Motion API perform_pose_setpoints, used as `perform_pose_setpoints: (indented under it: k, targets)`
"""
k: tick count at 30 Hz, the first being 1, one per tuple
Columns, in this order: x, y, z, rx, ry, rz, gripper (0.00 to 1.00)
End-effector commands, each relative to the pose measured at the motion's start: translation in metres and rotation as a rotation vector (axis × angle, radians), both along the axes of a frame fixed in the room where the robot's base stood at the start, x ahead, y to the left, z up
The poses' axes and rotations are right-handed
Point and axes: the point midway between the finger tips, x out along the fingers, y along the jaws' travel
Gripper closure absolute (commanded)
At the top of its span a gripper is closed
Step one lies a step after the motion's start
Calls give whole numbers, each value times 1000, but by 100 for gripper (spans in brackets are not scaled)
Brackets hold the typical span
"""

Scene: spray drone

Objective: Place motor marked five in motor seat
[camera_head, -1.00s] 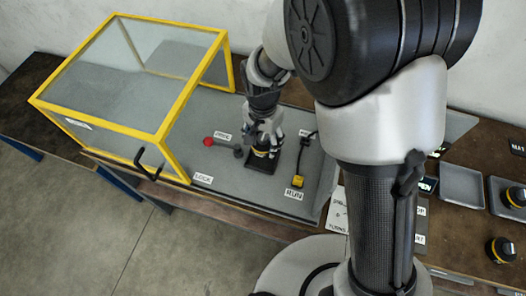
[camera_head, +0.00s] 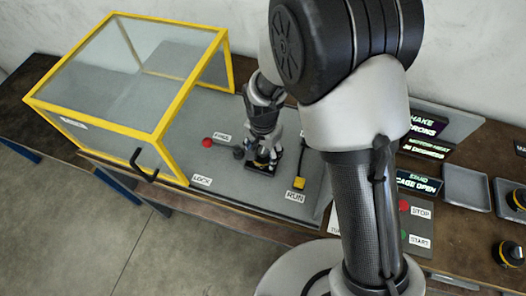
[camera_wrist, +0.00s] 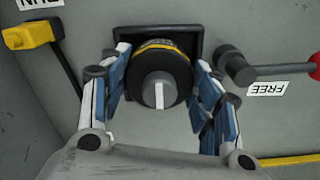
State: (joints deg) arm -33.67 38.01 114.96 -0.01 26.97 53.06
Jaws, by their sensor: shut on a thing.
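The motor (camera_wrist: 163,78), a dark round body with a yellow ring and a grey shaft with a white stripe, sits between my gripper's fingers in the wrist view. My gripper (camera_wrist: 160,66) is shut on it, a blue-padded finger on each side. The square black motor seat (camera_wrist: 193,37) lies directly behind the motor. I cannot tell whether the motor is fully down in it. No number is readable on the motor. In the head view my gripper (camera_head: 263,154) is low over the seat (camera_head: 259,171), and the motor is mostly hidden.
A red-knobbed lever (camera_head: 208,142) points toward FREE, left of the seat. A yellow switch handle (camera_head: 299,183) is by RUN, to the right. A yellow-framed clear cage (camera_head: 166,130) stands at the left. Other motors (camera_head: 508,253), trays (camera_head: 465,187) and start/stop buttons (camera_head: 404,206) are at the right.

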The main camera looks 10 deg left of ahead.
Motion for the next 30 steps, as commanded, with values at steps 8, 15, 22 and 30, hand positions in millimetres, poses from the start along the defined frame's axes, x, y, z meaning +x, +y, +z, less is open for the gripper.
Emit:
perform_pose_setpoints:
  k: [8,15,22,30]
  targets:
    - [0,0,-1,0,0,0,26]
    - [0,0,-1,0,0,0,23]
    - [0,0,6,0,0,0,23]
    - [1,0,59,2,-3,0,23]
